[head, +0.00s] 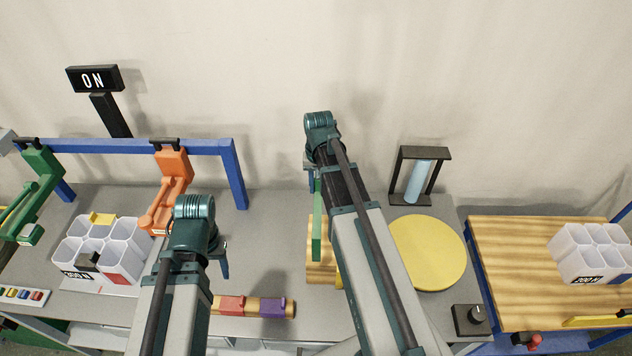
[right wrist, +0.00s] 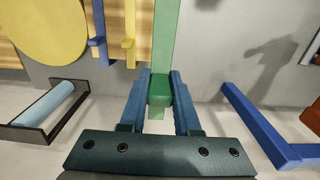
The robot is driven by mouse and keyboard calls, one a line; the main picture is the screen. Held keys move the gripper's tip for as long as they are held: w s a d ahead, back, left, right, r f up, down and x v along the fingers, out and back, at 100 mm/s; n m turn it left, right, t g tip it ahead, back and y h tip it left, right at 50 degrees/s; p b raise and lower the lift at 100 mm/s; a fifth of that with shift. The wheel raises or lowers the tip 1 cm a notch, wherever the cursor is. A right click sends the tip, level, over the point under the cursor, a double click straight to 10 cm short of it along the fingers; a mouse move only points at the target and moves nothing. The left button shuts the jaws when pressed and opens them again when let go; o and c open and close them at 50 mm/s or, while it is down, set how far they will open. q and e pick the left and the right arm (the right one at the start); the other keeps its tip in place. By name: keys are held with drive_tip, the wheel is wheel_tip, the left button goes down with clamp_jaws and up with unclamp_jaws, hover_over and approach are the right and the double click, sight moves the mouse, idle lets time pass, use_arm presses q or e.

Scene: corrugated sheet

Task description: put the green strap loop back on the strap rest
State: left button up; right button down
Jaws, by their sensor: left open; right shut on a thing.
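The green strap loop (head: 317,225) is a long, narrow green band held upright in my right gripper (head: 311,178). In the right wrist view the two blue fingers close on the green strap's end (right wrist: 160,92). A wooden board (head: 322,272), which looks like the strap rest, lies below and behind the strap, partly hidden by my right arm. In the right wrist view a blue strap (right wrist: 97,30) and a yellow strap (right wrist: 129,28) are at the board. I cannot tell whether the green strap touches it. My left gripper (head: 222,262) is open and empty above the grey table.
A yellow disc (head: 430,253) and a framed blue cylinder (head: 418,182) stand right of my right arm. White bins (head: 100,245), an orange clamp (head: 172,185) and a blue rail (head: 237,180) are at left. A wooden bar (head: 250,306) carries red and purple blocks.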

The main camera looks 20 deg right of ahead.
drive_tip(key=shift+f, duration=0.15)
wheel_tip(320, 180, down, 18)
drive_tip(key=b, duration=1.8)
drive_tip(key=shift+f, duration=0.1)
drive_tip(key=shift+f+b, duration=0.1)
drive_tip(key=shift+b, duration=0.25)
idle(0.4)
drive_tip(key=c, duration=0.5)
unclamp_jaws()
drive_tip(key=shift+c, duration=0.2)
drive_tip(key=shift+o, duration=0.2)
drive_tip(key=o, duration=0.4)
drive_tip(key=shift+c, duration=0.2)
